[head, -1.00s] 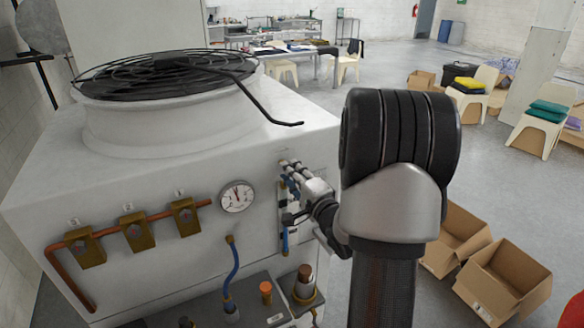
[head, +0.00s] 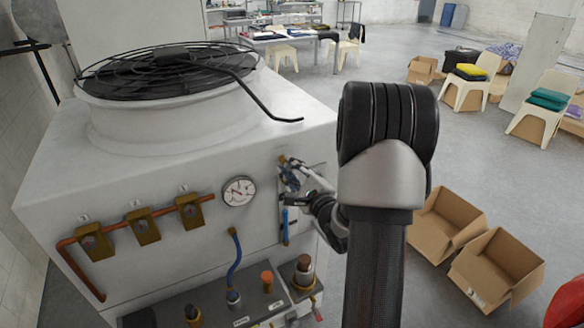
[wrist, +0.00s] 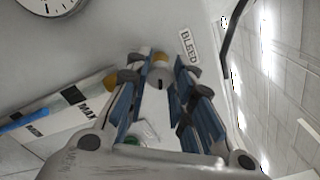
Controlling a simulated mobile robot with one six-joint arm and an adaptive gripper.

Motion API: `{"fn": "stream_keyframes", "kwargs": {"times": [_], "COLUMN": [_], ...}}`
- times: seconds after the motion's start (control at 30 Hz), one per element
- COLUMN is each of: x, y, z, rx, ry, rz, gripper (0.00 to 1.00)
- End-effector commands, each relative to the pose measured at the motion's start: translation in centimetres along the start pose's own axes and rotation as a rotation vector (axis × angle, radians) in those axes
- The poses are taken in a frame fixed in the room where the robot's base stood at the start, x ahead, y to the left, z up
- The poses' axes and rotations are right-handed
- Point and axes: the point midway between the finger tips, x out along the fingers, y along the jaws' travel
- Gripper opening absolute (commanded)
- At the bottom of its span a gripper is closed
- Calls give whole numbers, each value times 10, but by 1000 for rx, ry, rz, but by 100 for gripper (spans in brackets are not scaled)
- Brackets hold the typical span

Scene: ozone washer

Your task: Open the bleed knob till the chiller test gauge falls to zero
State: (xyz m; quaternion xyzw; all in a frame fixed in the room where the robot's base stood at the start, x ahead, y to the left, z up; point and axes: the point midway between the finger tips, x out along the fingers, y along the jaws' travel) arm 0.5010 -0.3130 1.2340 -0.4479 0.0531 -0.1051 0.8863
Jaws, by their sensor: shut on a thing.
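The chiller test gauge (head: 239,191) is a round white dial on the front of the pale chiller cabinet (head: 150,185). Its digits are too small to read, and the wrist view shows only its lower edge (wrist: 48,8). My gripper (head: 288,172) is at the right of the gauge, against the cabinet front. In the wrist view its blue-padded fingers (wrist: 162,88) are shut on the brass bleed knob (wrist: 160,60), beside the "BLEED" label (wrist: 189,47). The fingers hide much of the knob.
Three brass valves on a copper pipe (head: 142,225) sit left of the gauge. A blue hose (head: 235,262) and a grey ledge with fittings (head: 205,305) lie below. A black fan guard (head: 165,70) tops the cabinet. Open cardboard boxes (head: 500,272) stand on the floor at right.

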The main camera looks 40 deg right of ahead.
Motion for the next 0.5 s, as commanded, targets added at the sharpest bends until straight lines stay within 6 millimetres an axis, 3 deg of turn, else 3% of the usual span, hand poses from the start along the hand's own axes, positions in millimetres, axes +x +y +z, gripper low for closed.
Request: {"fn": "stream_keyframes", "kwargs": {"times": [0.47,0.5], "x": [0,0], "y": [0,0], "z": [0,0], "rx": [12,12], "ry": [0,0], "rz": [-1,-1], "gripper": [0,25]}}
